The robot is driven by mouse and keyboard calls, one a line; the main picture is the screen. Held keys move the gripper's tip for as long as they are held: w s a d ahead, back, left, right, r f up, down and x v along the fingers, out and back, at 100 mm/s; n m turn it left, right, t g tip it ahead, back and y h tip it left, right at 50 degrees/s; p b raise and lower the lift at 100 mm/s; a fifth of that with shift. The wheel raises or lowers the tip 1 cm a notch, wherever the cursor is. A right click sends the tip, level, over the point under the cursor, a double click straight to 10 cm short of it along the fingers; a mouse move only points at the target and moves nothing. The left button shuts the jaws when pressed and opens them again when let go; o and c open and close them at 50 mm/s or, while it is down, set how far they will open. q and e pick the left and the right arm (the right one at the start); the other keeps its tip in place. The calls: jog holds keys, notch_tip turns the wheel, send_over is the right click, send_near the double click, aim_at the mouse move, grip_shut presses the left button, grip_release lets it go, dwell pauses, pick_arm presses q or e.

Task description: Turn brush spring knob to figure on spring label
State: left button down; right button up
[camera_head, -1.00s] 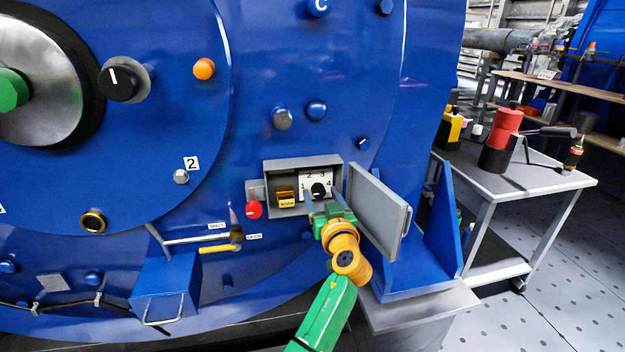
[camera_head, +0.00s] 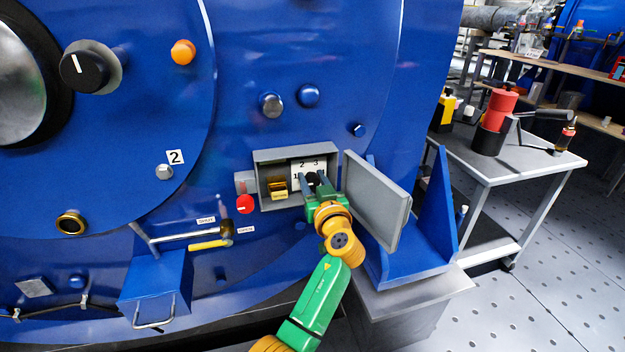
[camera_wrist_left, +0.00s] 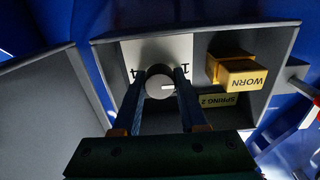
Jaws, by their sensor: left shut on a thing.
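The round knob (camera_head: 312,178) sits on a white dial plate (camera_head: 299,168) inside an open grey box (camera_head: 257,172) on the blue motor. Figures 1, 2 and 3 show there; 4 is visible in the left wrist view. My left gripper (camera_head: 313,186) is shut on the knob, one finger on each side. In the left wrist view, upside down, the knob (camera_wrist_left: 159,84) has a white mark toward the 1 side. A label reading SPRING 2 (camera_wrist_left: 224,101) lies beside a brass block marked WORN (camera_wrist_left: 237,74). My right gripper is out of view.
The box's grey door (camera_head: 376,200) stands open just right of my left arm. A red knob (camera_head: 245,204) is left of the box. A metal table (camera_head: 520,160) stands at right.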

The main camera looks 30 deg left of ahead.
pick_arm(q)
jog(key=shift+m, duration=1.1)
jog(key=m, duration=0.2)
jog(key=shift+m+p, duration=0.35)
jog(key=shift+m, duration=0.05)
jog(key=m+p, duration=0.1)
jog(key=m, duration=0.2)
jog(key=shift+w, duration=0.1)
jog(key=m, duration=0.2)
jog(key=shift+d+m+p, duration=0.1)
jog(key=shift+m+p, duration=0.3)
jog(key=shift+m, duration=0.3)
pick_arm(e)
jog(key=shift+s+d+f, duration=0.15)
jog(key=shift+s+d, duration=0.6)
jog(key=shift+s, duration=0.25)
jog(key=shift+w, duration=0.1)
pick_arm(q)
jog(key=shift+m, duration=0.3)
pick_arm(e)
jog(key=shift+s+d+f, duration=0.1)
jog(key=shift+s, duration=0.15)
